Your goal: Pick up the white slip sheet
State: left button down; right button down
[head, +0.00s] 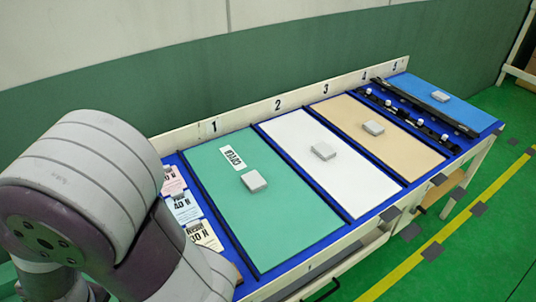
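A white sheet (347,179) lies flat in the bay marked 2 on the blue table, between the green and tan sheets. A small light-grey block (323,150) rests on it, a little toward the back from its middle. The sheet's edges sit close to dark divider strips on both sides. A large grey and dark arm link of mine fills the left side of the head view and covers the table's near left end. Neither of my grippers shows.
A green sheet (290,222) with a grey block (254,181) and a white printed label (237,157) lies in bay 1. A tan sheet (405,147) with a block lies in bay 3. Clips on dark rails (410,117) and a blue panel (462,112) are farther right. Printed cards (183,206) lie left.

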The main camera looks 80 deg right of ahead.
aim_at(356, 185)
jog(key=z, duration=0.9)
jog(key=k+z, duration=0.1)
jog(key=z, duration=1.2)
jog(key=k+l+z, duration=0.1)
jog(key=z, duration=0.75)
jog(key=i+l+u, duration=0.1)
jog(key=i+l, duration=1)
jog(key=l, duration=0.15)
jog(key=i+l+u, duration=0.15)
jog(key=i+l, duration=0.4)
jog(key=l, duration=0.1)
